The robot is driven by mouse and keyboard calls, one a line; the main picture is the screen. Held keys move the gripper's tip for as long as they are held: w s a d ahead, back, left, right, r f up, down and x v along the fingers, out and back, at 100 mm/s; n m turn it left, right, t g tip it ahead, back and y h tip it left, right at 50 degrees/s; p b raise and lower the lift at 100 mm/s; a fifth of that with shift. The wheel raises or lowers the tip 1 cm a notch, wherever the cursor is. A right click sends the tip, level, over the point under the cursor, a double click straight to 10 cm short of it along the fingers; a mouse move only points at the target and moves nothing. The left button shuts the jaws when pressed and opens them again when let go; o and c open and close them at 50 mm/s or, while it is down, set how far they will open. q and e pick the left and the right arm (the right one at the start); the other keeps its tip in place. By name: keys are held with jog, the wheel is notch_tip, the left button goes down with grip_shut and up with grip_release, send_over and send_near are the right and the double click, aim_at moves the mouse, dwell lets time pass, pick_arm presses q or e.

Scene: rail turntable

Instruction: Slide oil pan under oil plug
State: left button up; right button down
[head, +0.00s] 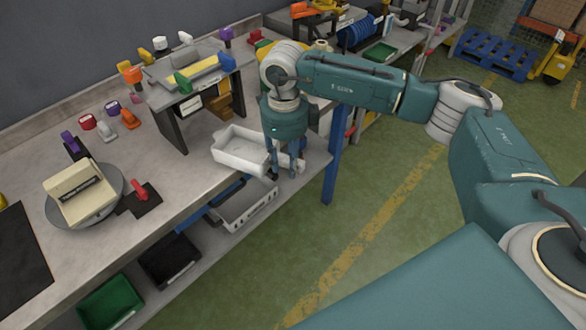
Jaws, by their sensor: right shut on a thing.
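The oil pan is a white rectangular tray (238,163) at the front edge of the workbench, right of a dark-legged stand (170,125). My right gripper (284,172) points down at the pan's right end and is shut on it; the fingertips partly hide that end. The stand carries a grey tray-like top (163,76) with a yellow part inside. The space beneath it is open at the front, with a white label and brown blocks (222,105) showing there. I cannot make out the oil plug. My left gripper is not in view.
On the bench, a grey turntable (57,212) bears a cream box at the left, beside a small red-handled lever (139,190). Several coloured knobs line the back. Bins (170,260) sit on a shelf below. A blue post (333,160) stands right of the pan.

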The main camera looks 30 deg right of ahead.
aim_at(266, 150)
jog(key=shift+w+a+f+b, duration=0.1)
jog(key=shift+w+a+b, duration=0.15)
jog(key=shift+w, duration=0.3)
jog(key=shift+w+a+f+b, duration=0.15)
jog(key=shift+w+b, duration=0.1)
jog(key=shift+w, duration=0.25)
jog(key=shift+w+a+r+b, duration=0.1)
jog(key=shift+w+a+b, duration=0.2)
jog(key=shift+w, duration=0.45)
jog(key=shift+w+a+b, duration=0.25)
jog(key=shift+w, duration=0.55)
jog(key=shift+w+a+r+b, duration=0.1)
jog(key=shift+w+a+b, duration=0.2)
jog(key=shift+w, duration=0.45)
jog(key=shift+f+b, duration=0.35)
jog(key=shift+f, duration=0.15)
jog(key=c, duration=1.3)
grip_release()
jog(key=shift+o, duration=0.2)
jog(key=shift+r, duration=0.1)
